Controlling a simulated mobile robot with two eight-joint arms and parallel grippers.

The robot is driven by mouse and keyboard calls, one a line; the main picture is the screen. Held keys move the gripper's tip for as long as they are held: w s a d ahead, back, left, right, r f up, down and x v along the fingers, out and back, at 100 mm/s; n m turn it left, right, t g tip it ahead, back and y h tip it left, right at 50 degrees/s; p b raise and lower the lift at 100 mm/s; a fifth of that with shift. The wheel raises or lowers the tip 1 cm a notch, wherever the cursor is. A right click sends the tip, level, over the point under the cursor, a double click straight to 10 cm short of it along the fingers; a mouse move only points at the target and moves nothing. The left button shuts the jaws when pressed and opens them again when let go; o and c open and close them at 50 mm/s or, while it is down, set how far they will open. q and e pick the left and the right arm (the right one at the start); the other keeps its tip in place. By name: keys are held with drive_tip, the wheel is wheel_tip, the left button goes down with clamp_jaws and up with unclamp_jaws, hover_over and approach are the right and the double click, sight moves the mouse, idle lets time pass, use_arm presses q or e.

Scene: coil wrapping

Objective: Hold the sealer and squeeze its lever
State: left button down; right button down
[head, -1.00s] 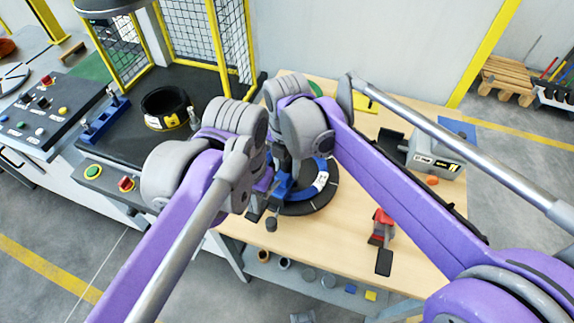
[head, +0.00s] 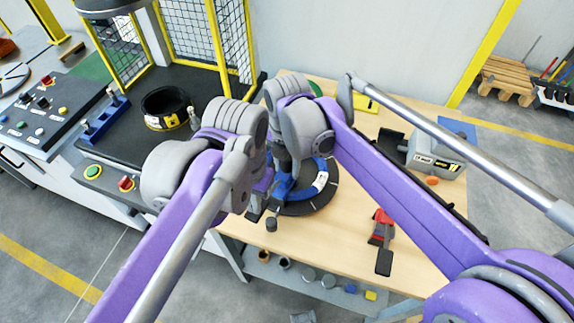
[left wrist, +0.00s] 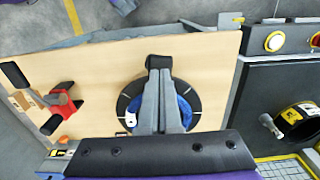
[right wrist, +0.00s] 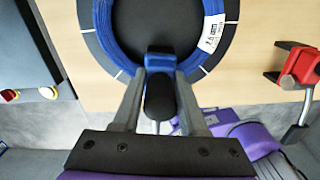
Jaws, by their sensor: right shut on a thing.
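The sealer appears to be the blue tool (head: 284,184) with black-ended handles, standing at the near left edge of the blue coil (head: 318,182). In the right wrist view its blue body and black handle (right wrist: 159,97) lie between the fingers of my right gripper (right wrist: 160,68), which is shut on it. My left gripper (left wrist: 159,75) points down over the coil, its fingers close together. A black block (left wrist: 158,61) shows just at their tips; I cannot tell whether they touch it. My arms hide much of the sealer in the head view.
The coil lies on a black round turntable (head: 322,204) on the wooden table (head: 335,235). A red tool with a black handle (head: 382,225) lies to its right. A grey device (head: 436,155) stands at the back right. A black machine bed (head: 125,140) adjoins at left.

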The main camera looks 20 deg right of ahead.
drive_tip(key=shift+s+f, duration=0.1)
idle(0.5)
use_arm(q)
drive_tip(key=shift+f, duration=2.4)
drive_tip(key=shift+r, duration=2.4)
drive_tip(key=shift+r, duration=2.55)
